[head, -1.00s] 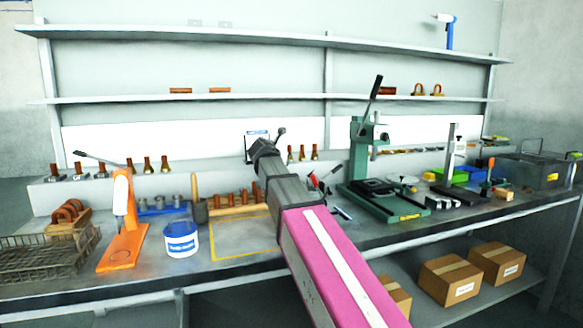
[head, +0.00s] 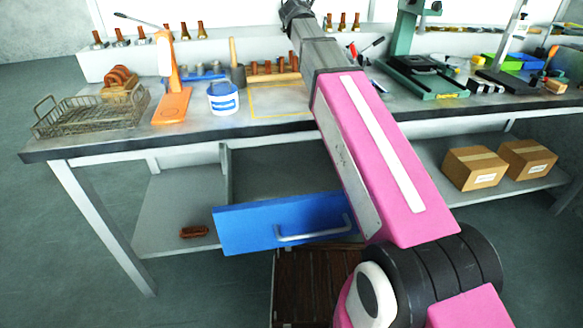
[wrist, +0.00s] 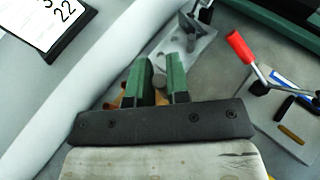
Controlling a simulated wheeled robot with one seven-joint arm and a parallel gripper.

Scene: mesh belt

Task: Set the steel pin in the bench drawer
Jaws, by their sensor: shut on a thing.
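In the head view my gripper (head: 290,8) is at the top edge, above the back of the bench; the pin cannot be made out there. The bench drawer (head: 238,232) has a blue front with a grey bar handle, below the bench top and partly behind my arm. It appears pulled out towards me; its inside cannot be made out clearly.
On the bench top (head: 190,141) stand a wire basket (head: 88,115), an orange tool stand (head: 171,104), a white tub (head: 223,98) and a green press (head: 415,75). Cardboard boxes (head: 474,168) lie on the lower shelf. A red-handled clamp (wrist: 241,47) lies right of my gripper.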

